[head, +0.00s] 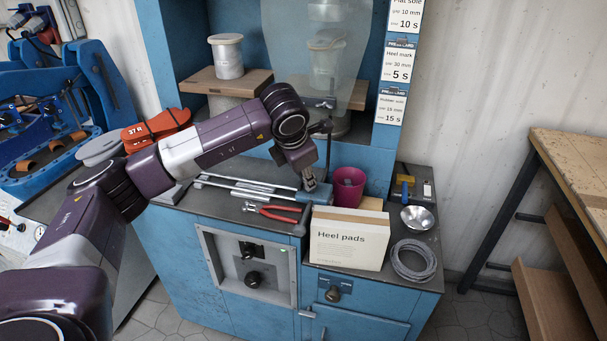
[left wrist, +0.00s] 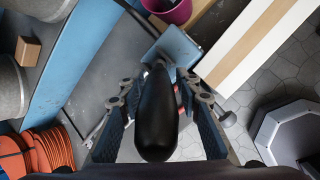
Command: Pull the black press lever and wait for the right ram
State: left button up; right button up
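The black press lever (left wrist: 157,115) shows in the left wrist view as a rounded black handle pointing toward the camera. My left gripper (left wrist: 158,95) has one finger on each side of it, with a visible gap to the handle. In the head view my left gripper (head: 310,182) points down above the right part of the press bench, and it hides the lever handle there. The right press station, with a pale cylinder (head: 328,62), stands behind a cloudy clear guard (head: 310,25). The left station has a pale cylinder (head: 229,57) on a wooden board. My right gripper is not in view.
Red-handled pliers (head: 275,212), a Heel pads box (head: 347,240), a magenta cup (head: 348,186), a metal bowl (head: 417,218) and a coil of grey cord (head: 413,260) crowd the bench. Orange sandal parts (head: 157,129) lie left, behind my arm. A wooden table (head: 570,150) stands right.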

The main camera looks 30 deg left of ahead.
pick_arm(q)
jog(key=shift+o, duration=0.7)
jog(key=v, duration=1.2)
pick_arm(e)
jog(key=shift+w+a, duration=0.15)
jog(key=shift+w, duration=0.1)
